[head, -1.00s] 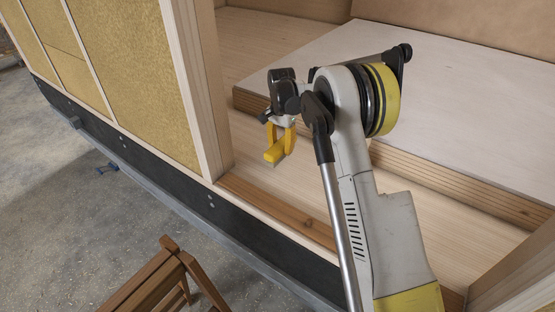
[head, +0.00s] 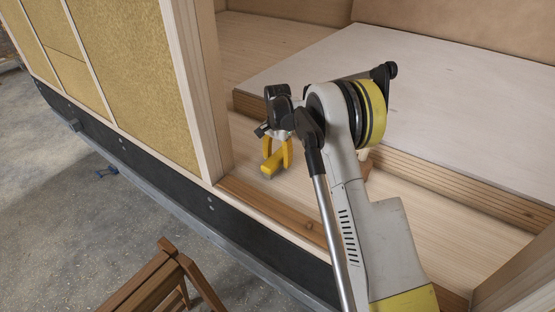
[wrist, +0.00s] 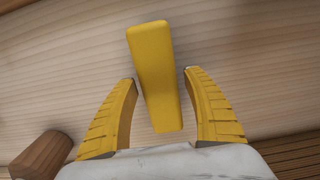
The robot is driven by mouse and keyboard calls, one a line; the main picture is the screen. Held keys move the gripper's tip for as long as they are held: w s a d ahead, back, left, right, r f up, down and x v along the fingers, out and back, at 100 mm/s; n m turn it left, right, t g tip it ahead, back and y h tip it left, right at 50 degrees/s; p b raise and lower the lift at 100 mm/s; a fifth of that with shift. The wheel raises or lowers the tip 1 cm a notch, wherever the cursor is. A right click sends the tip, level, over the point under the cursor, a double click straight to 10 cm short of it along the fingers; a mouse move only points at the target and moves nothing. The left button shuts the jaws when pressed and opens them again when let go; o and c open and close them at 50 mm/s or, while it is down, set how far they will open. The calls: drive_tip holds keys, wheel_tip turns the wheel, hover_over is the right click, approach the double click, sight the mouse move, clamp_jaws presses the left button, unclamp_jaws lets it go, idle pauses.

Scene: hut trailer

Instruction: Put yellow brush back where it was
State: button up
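The yellow brush (head: 271,169) is at the light wooden floor inside the trailer opening, just behind the wooden sill. It also shows in the wrist view (wrist: 153,75) as a long yellow block, slightly tilted. Its bristles are hidden. My gripper (wrist: 161,78) points down over it, with one yellow finger on either side. Narrow gaps show between both fingers and the brush, so the gripper looks open around it. In the head view my gripper (head: 275,150) is directly at the brush. It looks low or resting on the floor, but the contact is hidden.
A brown wooden piece (wrist: 42,155) lies left of my gripper in the wrist view. A raised pale board (head: 440,110) stands behind my arm. A wall post (head: 205,100) is close on the left. A wooden chair (head: 165,280) stands outside at the front.

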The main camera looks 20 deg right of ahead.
sight(278, 156)
wheel_tip(278, 156, up, 12)
drive_tip(key=p, duration=0.3)
drive_tip(key=s+a+r+n+t, duration=0.25)
drive_tip(key=s+r+n, duration=0.25)
drive_tip(key=s+r, duration=1.1)
drive_tip(key=s+f+n+t, duration=0.2)
drive_tip(key=s, duration=0.9)
drive_tip(key=s+a+f+n+t, duration=0.1)
drive_tip(key=s+f+n+t, duration=0.1)
drive_tip(key=s, duration=0.9)
drive_tip(key=shift+f+n+t, duration=0.35)
drive_tip(key=shift+n, duration=0.25)
drive_tip(key=shift+a, duration=0.1)
